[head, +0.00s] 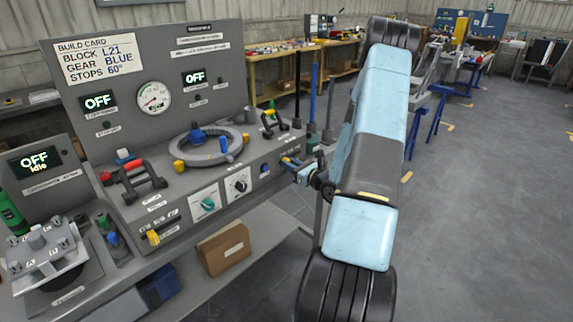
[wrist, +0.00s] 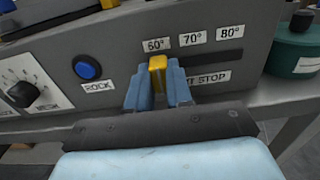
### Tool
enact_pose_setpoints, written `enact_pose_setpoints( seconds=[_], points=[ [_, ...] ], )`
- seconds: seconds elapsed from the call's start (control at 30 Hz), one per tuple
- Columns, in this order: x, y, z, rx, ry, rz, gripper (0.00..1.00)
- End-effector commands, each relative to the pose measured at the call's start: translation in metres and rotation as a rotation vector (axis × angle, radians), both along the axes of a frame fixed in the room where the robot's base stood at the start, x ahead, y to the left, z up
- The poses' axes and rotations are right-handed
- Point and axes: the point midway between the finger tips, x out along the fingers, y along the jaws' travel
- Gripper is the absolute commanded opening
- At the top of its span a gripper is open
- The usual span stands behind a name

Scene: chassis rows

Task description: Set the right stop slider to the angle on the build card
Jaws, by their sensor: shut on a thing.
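The build card (head: 97,60) at the back left of the console reads BLOCK L21, GEAR BLUE, STOPS 60°. The right stop slider is a yellow knob (wrist: 157,64) on a dark slot in the console's front face. It stands directly under the 60° label (wrist: 157,44), left of the 70° and 80° labels. My gripper (wrist: 158,90) is shut on the knob, with a blue finger on each side. In the head view my gripper (head: 291,163) is at the right end of the console front, and the knob is hard to make out there.
A blue ROCK button (wrist: 87,67) is left of my gripper, beside a black dial (wrist: 22,94). A green container (wrist: 291,50) stands to the right. Another yellow knob (head: 153,237) is on the left of the console front. Floor at the right is open.

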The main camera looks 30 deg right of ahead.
Motion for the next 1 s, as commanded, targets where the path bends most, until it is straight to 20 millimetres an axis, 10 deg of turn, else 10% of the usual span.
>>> enact_pose_setpoints(
  seconds=[0.27, 0.3, 0.57, 1.0],
  points=[
    [-0.002, 0.003, -0.001, 0.003, 0.002, 0.001, 0.00],
    [-0.002, 0.003, -0.001, 0.003, 0.002, 0.002, 0.22],
    [-0.002, 0.001, 0.000, 0.002, 0.001, -0.001, 0.47],
    [-0.017, -0.006, -0.001, 0.001, 0.002, -0.007, 0.47]
  ],
)
